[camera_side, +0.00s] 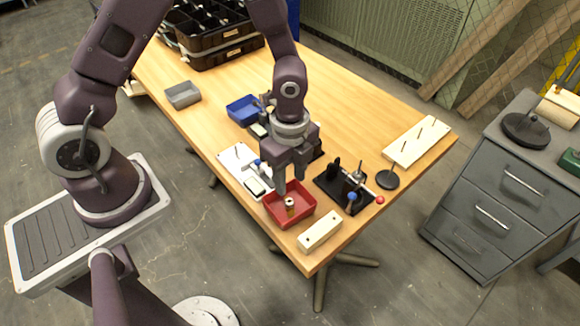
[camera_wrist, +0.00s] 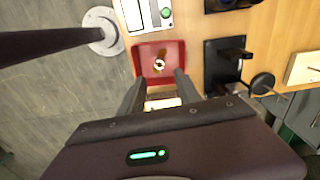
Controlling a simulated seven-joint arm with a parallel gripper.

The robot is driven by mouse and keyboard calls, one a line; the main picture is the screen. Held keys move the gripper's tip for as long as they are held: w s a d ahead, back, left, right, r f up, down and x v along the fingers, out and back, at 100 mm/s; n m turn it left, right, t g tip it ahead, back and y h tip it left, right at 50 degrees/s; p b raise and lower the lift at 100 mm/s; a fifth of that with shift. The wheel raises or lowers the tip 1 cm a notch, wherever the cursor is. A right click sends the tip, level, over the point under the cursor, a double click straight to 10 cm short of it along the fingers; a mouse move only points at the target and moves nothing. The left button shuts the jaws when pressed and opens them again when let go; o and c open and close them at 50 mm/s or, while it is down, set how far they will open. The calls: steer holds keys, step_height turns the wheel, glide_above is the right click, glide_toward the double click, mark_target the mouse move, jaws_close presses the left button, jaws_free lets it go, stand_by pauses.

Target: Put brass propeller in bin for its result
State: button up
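The brass propeller (camera_side: 289,203) is a small brassy piece with a pale and dark centre. It lies inside the red bin (camera_side: 305,214) near the front of the table. In the wrist view the propeller (camera_wrist: 160,65) shows near the middle of the red bin (camera_wrist: 144,58). My gripper (camera_side: 290,186) points down above the red bin, its fingers apart with nothing visible between them. In the wrist view my gripper (camera_wrist: 160,78) also has its two fingers spread, with the propeller beyond their tips.
A blue bin (camera_side: 240,109) and a grey bin (camera_side: 183,95) stand farther back. A white test board (camera_side: 232,165) is left of the red bin and a black fixture (camera_side: 329,190) right. A cream block (camera_side: 320,231) lies in front. A pegged board (camera_side: 416,142) is at the right.

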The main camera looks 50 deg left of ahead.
step_height(320, 180, up, 5)
steer(key=shift+f, duration=0.2)
steer(key=s+a+r+n+t, duration=0.1)
steer(key=s+a+r+n, duration=0.15)
steer(key=r, duration=0.25)
steer(key=s+a+r+n+t+y, duration=0.1)
steer(key=r+n, duration=0.2)
steer(key=r, duration=0.2)
steer(key=s+a+r+n+t, duration=0.1)
steer(key=a+r+n, duration=0.15)
steer(key=r, duration=0.35)
steer(key=s+r+n+t+h, duration=0.1)
steer(key=s+r+n+t, duration=0.1)
steer(key=s+r+n, duration=0.4)
steer(key=s+n, duration=0.3)
steer(key=s, duration=0.2)
steer(key=shift+d+r+t, duration=0.15)
steer(key=shift+t, duration=0.15)
